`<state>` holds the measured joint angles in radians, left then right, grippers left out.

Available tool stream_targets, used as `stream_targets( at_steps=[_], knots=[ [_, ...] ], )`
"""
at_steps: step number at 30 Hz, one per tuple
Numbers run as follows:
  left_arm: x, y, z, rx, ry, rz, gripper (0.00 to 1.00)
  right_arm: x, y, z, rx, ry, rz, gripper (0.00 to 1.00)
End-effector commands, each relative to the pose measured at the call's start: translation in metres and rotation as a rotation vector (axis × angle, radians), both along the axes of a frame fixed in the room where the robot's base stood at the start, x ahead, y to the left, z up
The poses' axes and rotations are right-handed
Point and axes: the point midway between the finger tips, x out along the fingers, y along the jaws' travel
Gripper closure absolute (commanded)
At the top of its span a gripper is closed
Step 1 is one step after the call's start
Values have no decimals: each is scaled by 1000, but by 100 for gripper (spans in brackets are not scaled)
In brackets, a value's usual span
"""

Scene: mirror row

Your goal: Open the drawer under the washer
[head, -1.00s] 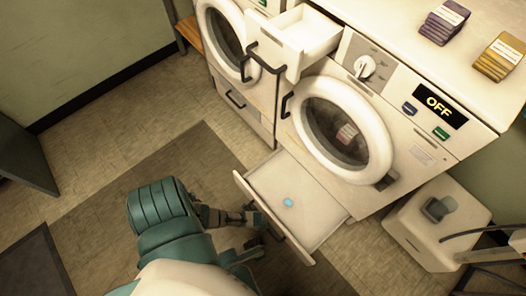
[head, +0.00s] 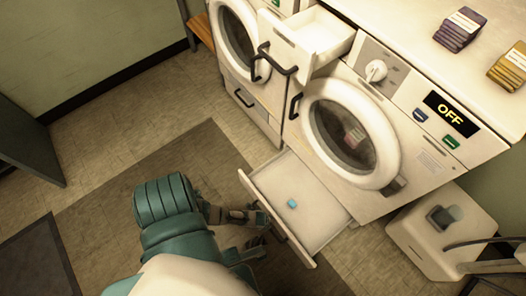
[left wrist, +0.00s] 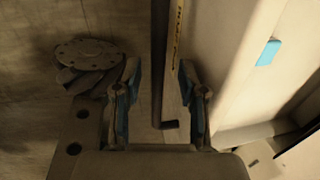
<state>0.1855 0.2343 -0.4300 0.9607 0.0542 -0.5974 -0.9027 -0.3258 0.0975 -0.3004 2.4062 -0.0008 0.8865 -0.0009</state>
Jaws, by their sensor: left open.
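The drawer under the washer (head: 318,232) is pulled out in the head view, with a small blue block (head: 292,203) inside. The washer (head: 405,160) stands above it with its round door shut and a panel reading OFF. My left gripper (head: 264,228) is at the outer face of the drawer front. In the left wrist view, my left gripper (left wrist: 158,98) is open, with blue-padded fingers on either side of the dark drawer handle (left wrist: 160,60). There is a gap on both sides of the handle. The blue block also shows there (left wrist: 268,53). My right gripper is not in view.
A small upper drawer (head: 325,45) also stands open. Another washer (head: 240,50) is at the left. Purple (head: 460,30) and yellow (head: 508,68) packs lie on top. A white box (head: 440,232) stands at right.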

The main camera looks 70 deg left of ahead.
Motion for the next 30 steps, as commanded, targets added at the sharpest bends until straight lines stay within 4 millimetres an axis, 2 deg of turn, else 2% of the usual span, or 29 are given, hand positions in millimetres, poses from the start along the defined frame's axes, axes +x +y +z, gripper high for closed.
stream_targets(
  at_steps=[18,24,30],
  knots=[
    [-19,-3,96,1,1,-2,59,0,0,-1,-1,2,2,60],
    [-22,-4,108,1,2,-1,59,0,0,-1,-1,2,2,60],
    [-22,-4,108,1,2,-1,59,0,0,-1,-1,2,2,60]
  ],
)
